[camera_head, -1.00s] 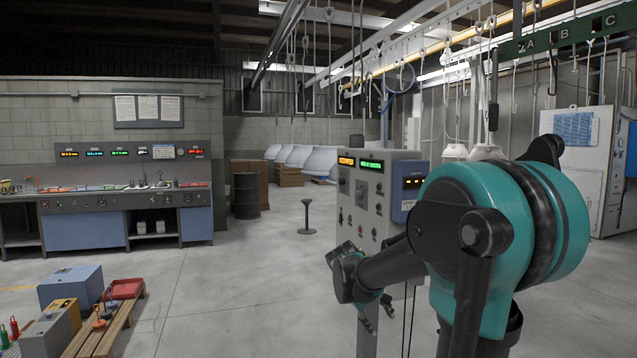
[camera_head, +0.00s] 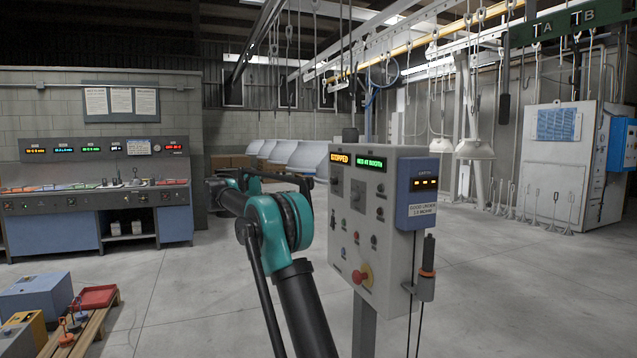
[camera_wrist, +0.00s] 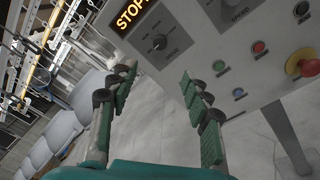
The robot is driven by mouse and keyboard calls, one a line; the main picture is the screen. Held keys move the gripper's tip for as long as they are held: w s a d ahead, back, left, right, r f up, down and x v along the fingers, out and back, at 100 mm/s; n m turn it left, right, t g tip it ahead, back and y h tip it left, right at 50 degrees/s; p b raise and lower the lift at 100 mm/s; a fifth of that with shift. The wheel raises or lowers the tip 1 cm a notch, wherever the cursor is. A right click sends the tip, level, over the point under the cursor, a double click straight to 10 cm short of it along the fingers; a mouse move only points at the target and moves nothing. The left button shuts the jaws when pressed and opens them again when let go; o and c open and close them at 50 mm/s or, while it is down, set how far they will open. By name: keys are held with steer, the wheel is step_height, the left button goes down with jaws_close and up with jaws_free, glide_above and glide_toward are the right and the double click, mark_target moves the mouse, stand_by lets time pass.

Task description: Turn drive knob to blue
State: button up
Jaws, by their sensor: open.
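The grey control panel (camera_head: 368,230) stands on a post right of my arm in the head view. Its left display (camera_head: 340,158) reads STOPPED in yellow, and its right display (camera_head: 371,162) is green and seems to read RED AT BOOTH. Below them are two dark knobs: a left knob (camera_head: 337,186) and a right knob (camera_head: 357,195).
A red emergency button (camera_head: 363,276) sticks out low on the panel. A corded pendant (camera_head: 427,270) hangs at its right side. Pallets with boxes (camera_head: 35,295) stand at the lower left, a workbench (camera_head: 95,215) behind. Hooks hang overhead at the right. The floor is clear around the panel.

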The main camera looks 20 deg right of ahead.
mark_target(331, 181)
steer(key=d, duration=0.5)
steer(key=w+d, duration=0.1)
steer(key=d, duration=0.5)
steer(key=w+d, duration=0.1)
steer(key=d, duration=0.5)
steer(key=shift+w, duration=0.1)
jaws_close()
